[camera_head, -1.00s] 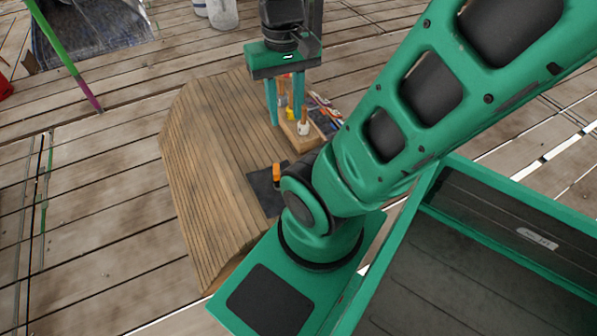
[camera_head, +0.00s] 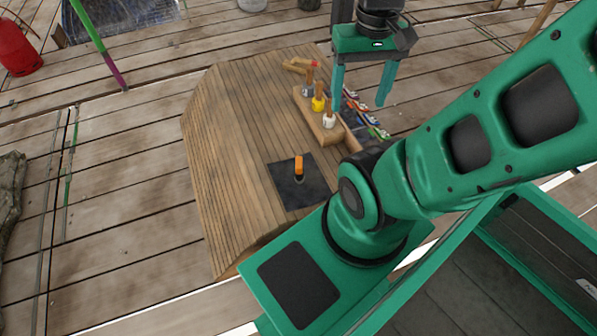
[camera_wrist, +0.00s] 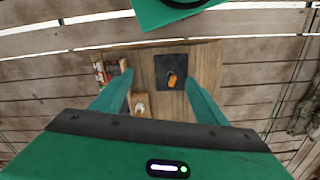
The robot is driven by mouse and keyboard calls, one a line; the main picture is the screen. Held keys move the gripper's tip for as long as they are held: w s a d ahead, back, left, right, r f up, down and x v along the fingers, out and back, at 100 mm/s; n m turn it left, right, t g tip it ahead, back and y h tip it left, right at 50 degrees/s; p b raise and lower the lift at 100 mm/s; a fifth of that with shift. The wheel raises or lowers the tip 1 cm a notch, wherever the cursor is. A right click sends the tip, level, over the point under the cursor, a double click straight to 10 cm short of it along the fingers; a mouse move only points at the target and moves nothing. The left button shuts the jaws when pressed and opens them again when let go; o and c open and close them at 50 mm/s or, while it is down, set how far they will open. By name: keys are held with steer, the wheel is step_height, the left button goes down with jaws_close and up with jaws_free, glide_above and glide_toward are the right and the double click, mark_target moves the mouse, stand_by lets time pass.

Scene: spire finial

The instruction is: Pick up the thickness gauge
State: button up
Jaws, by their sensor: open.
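A small orange-handled tool (camera_head: 299,167) stands on a dark square mat (camera_head: 290,190) on the wooden table; I cannot tell for sure that it is the thickness gauge. In the wrist view the orange tool (camera_wrist: 172,79) shows on the dark mat (camera_wrist: 163,62), between the fingers in the picture but well beyond them. My gripper (camera_head: 358,104) is open and empty, above the table's right side by the wooden block. Its two green fingers also frame the wrist view (camera_wrist: 158,78).
A wooden block (camera_head: 313,117) holds several small tools with coloured handles, including yellow and white. Several colourful tools (camera_head: 366,117) lie to its right. The slatted table (camera_head: 230,150) is clear left of the mat. A green and purple pole (camera_head: 97,45) stands at upper left.

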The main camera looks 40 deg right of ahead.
steer(key=w+d+f+n, duration=0.35)
steer(key=w+f, duration=0.25)
steer(key=w, duration=0.3)
steer(key=n, duration=1.2)
glide_above(299, 162)
step_height(299, 162, down, 28)
steer(key=shift+n, duration=0.25)
steer(key=shift+w+a+f, duration=0.1)
steer(key=shift+f, duration=1.5)
steer(key=shift+w+a+f, duration=0.1)
steer(key=shift+f, duration=1.45)
steer(key=shift+s+d+f, duration=0.1)
steer(key=shift+d+f, duration=0.05)
steer(key=shift+f, duration=1.15)
steer(key=shift+s+d+f, duration=0.1)
steer(key=shift+f, duration=1.2)
steer(key=c, duration=1.4)
steer(key=shift+o, duration=0.2)
steer(key=shift+r, duration=0.1)
